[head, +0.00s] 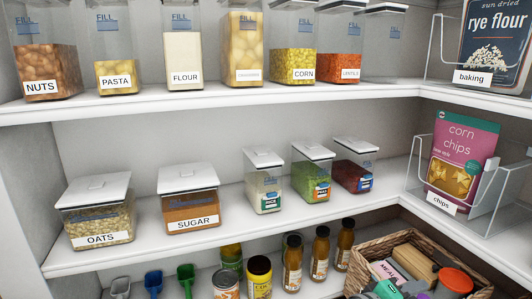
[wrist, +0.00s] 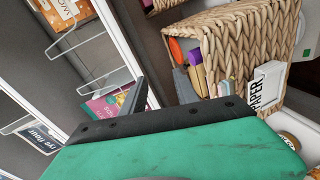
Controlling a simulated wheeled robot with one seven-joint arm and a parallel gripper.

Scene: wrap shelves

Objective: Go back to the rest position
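My gripper (wrist: 163,93) shows in the wrist view as two dark fingers beyond a green body with a dark bolted edge. The fingers stand apart with a gap between them, and I see nothing held there. The arm and gripper do not show in the head view. In the wrist view, the pink corn chips pack (wrist: 105,103) is left of the fingers and a woven basket (wrist: 245,40) labelled PAPER is to the right.
Shelves hold labelled jars such as nuts (head: 50,70), oats (head: 98,222) and sugar (head: 190,205). Clear bins hold the rye flour pack (head: 495,40) and the corn chips pack (head: 462,155). A filled wicker basket (head: 385,250) stands at lower right, near bottles (head: 320,252).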

